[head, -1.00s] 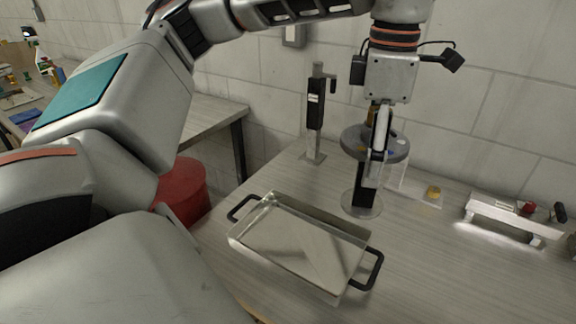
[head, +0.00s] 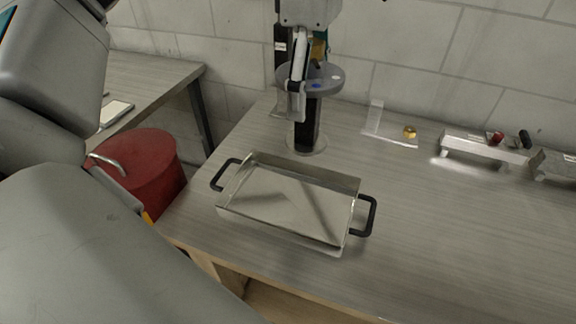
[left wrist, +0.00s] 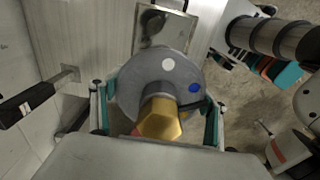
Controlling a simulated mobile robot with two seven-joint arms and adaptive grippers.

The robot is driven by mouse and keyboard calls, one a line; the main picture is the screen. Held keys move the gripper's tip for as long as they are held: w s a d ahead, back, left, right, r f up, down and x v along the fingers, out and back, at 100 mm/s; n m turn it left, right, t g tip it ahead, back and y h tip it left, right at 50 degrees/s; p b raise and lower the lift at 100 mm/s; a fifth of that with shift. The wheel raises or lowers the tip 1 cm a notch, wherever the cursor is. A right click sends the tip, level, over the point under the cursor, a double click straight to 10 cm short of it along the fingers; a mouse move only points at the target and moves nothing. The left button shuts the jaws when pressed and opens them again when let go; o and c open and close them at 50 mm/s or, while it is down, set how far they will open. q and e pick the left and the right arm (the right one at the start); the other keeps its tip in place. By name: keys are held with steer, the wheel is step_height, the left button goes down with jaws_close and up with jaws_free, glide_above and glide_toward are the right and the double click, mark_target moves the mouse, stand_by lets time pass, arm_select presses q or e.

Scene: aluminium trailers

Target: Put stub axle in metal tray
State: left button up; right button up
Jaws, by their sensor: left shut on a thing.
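The stub axle (head: 329,76) has a grey disc with coloured dots, a black post below it and a round plate at the bottom. Its gold hexagonal hub (left wrist: 160,120) faces the left wrist camera. My left gripper (head: 299,88) points down from above and is shut on the disc, a finger at either side. The axle is upright, behind the metal tray (head: 262,208); I cannot tell how far its bottom plate is off the table. The tray is empty, with black handles at both ends. It also shows at the top of the left wrist view (left wrist: 152,32). My right gripper is out of view.
A clear angled holder with a small yellow part (head: 409,132) lies right of the axle. Metal brackets (head: 485,148) stand farther right. Behind the gripper is a dark upright tool (head: 281,45). A red drum (head: 150,170) is left of the bench. The front right of the bench is clear.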

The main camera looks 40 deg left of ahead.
mark_target(307, 128)
arm_select(q)
step_height(307, 128, down, 20)
steer(key=b, duration=0.1)
steer(key=shift+r+b, duration=0.15)
steer(key=shift+b, duration=0.15)
stand_by(0.5)
steer(key=o, duration=2.1)
steer(key=shift+f, duration=0.25)
step_height(307, 128, up, 12)
steer(key=shift+r, duration=0.2)
steer(key=shift+f, duration=0.1)
